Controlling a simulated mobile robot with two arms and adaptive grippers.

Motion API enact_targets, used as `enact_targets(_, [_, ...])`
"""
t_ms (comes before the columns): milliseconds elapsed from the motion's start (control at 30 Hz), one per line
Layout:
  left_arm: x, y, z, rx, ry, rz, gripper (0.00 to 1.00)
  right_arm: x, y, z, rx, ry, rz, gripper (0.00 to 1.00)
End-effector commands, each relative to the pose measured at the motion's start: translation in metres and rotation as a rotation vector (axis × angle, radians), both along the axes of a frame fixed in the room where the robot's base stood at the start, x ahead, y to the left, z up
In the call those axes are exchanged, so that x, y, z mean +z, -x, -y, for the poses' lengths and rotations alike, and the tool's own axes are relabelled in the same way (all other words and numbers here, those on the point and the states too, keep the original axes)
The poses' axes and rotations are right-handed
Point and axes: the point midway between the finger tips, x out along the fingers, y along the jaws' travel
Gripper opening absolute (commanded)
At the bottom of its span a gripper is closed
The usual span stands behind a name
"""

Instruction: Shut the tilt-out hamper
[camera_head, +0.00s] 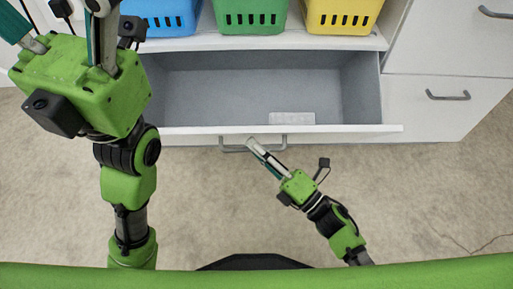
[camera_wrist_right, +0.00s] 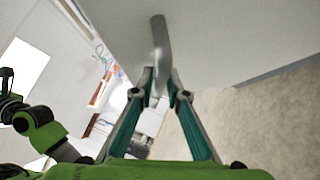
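The tilt-out hamper (camera_head: 345,129) is a white front with a deep grey bin behind it. It stands open, tipped out toward me from the white cabinet. Its grey bar handle (camera_head: 278,147) is on the front's outer face, and it also shows in the right wrist view (camera_wrist_right: 161,32).
A blue basket (camera_head: 160,17), a green basket (camera_head: 250,16) and a yellow basket (camera_head: 342,16) stand on the shelf (camera_head: 210,43) above the hamper. White drawers with grey handles (camera_head: 448,96) are at the right.

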Motion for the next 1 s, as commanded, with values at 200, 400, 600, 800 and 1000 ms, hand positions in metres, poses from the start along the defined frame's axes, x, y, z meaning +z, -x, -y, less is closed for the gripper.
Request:
enact_targets(200, [0.000, 0.000, 0.000, 0.000, 0.000, 0.000, 0.75, 0.000, 0.000, 0.000, 0.000, -0.001, -0.001, 0.00])
enact_targets(400, [0.006, 0.002, -0.001, -0.001, 0.003, 0.005, 0.75, 0.005, -0.003, 0.000, 0.000, 0.000, -0.010, 0.00])
enact_targets(600, [-0.005, -0.012, -0.002, -0.002, 0.004, -0.079, 0.75, 0.019, -0.015, 0.000, -0.001, 0.000, -0.050, 0.00])
enact_targets(800, [-0.018, -0.021, -0.005, -0.008, 0.012, -0.180, 0.75, 0.036, -0.037, 0.001, -0.002, 0.001, -0.124, 0.00])
enact_targets(1000, [-0.032, -0.019, -0.009, -0.014, 0.022, -0.274, 0.75, 0.048, -0.060, 0.001, -0.003, 0.001, -0.199, 0.00])
